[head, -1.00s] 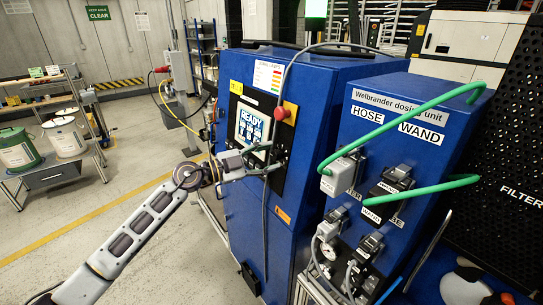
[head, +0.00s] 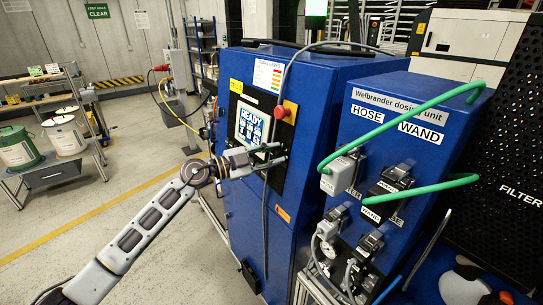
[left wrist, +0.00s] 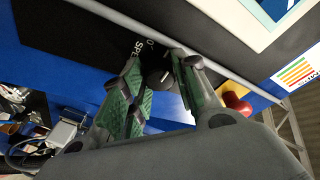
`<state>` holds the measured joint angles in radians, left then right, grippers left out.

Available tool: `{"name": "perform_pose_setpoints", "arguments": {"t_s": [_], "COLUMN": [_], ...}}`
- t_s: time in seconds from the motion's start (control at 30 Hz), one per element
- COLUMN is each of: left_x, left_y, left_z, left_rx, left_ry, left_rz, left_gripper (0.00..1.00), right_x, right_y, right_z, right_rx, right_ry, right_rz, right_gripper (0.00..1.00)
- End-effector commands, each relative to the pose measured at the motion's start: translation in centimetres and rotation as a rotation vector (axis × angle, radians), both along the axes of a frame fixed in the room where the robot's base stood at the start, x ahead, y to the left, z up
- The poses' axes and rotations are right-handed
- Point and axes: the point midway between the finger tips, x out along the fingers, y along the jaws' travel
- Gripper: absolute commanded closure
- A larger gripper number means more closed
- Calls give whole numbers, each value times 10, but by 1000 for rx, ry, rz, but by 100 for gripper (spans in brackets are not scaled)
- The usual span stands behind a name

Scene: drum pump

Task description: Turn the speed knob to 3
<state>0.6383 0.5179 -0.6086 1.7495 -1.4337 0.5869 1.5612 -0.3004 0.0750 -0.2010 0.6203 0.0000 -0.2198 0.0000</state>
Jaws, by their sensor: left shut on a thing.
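The speed knob (left wrist: 158,77) is black with a pale pointer line, on the dark panel of the blue cabinet. It shows in the left wrist view, between the green-padded fingers of my left gripper (left wrist: 156,92). In the head view my left gripper (head: 278,157) is at the panel below the lit screen (head: 250,125) and hides the knob. The gripper is shut on the knob. My right gripper is not in view.
A red stop button (head: 280,112) sits above the gripper. A grey hose (head: 265,215) hangs down the cabinet (head: 238,205) front. The dosing unit (head: 410,95) with green hoses stands to the right. Open floor (head: 150,215) lies left.

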Motion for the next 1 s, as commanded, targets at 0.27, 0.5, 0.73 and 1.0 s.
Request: {"name": "perform_pose_setpoints", "arguments": {"t_s": [0.27,0.5,0.73,1.0], "left_x": [0,0,0,1], "left_y": [0,0,1,1], "left_z": [0,0,1,1], "left_rx": [7,42,106,208], "left_ry": [-9,-54,-140,-281], "left_rz": [-3,-12,-33,-65], "left_gripper": [94,94,95,95], "right_x": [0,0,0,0], "right_y": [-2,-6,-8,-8], "right_z": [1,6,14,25], "right_rx": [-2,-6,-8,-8], "right_ry": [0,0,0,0], "right_rz": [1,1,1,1], "right_gripper": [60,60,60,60]}}
